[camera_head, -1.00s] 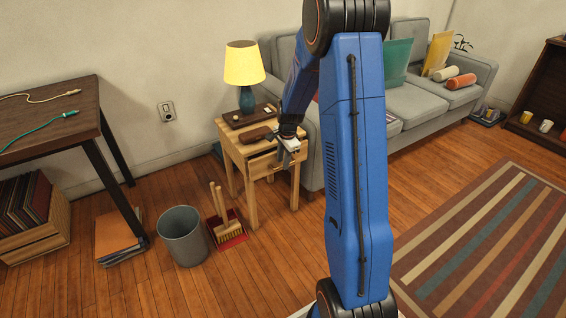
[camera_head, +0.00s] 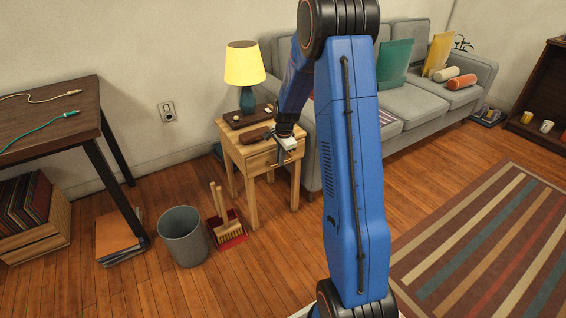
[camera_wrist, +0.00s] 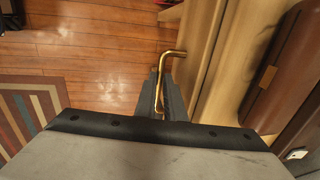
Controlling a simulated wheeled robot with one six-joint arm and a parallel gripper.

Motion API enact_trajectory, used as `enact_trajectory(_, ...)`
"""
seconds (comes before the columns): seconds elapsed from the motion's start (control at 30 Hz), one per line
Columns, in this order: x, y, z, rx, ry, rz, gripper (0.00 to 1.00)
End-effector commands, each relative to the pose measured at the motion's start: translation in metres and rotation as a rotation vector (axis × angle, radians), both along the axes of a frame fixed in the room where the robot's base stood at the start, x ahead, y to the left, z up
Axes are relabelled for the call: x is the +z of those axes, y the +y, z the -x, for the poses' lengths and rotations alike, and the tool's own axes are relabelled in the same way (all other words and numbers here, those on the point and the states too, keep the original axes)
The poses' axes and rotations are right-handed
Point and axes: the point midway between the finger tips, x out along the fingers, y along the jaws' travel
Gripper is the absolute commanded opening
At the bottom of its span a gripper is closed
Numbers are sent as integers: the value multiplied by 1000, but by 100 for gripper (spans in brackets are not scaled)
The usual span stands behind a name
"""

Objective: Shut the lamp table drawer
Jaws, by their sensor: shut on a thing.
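The lamp table (camera_head: 234,150) is light wood and stands against the sofa's left end. The drawer front (camera_wrist: 203,50) lies just right of the fingers there.
A grey bin (camera_head: 182,240) and a red dustpan (camera_head: 236,239) with brush stand on the floor at left. The sofa (camera_head: 415,98) is close on the right.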

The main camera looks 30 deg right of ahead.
Motion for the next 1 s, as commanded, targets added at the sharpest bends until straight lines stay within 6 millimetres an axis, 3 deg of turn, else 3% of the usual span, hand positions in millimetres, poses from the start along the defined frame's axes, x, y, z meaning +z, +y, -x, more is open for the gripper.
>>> enact_trajectory(0.1, 0, 1, -13, 1, -1, 0, 0)
enact_trajectory(0.33, 1, 1, -15, 1, -5, 1, 0)
enact_trajectory(0.43, 1, 1, -15, 1, -5, 2, 28)
enact_trajectory(0.77, 5, 0, -13, 1, -3, 1, 28)
enact_trajectory(1.0, 40, 0, -7, 1, -5, 2, 28)
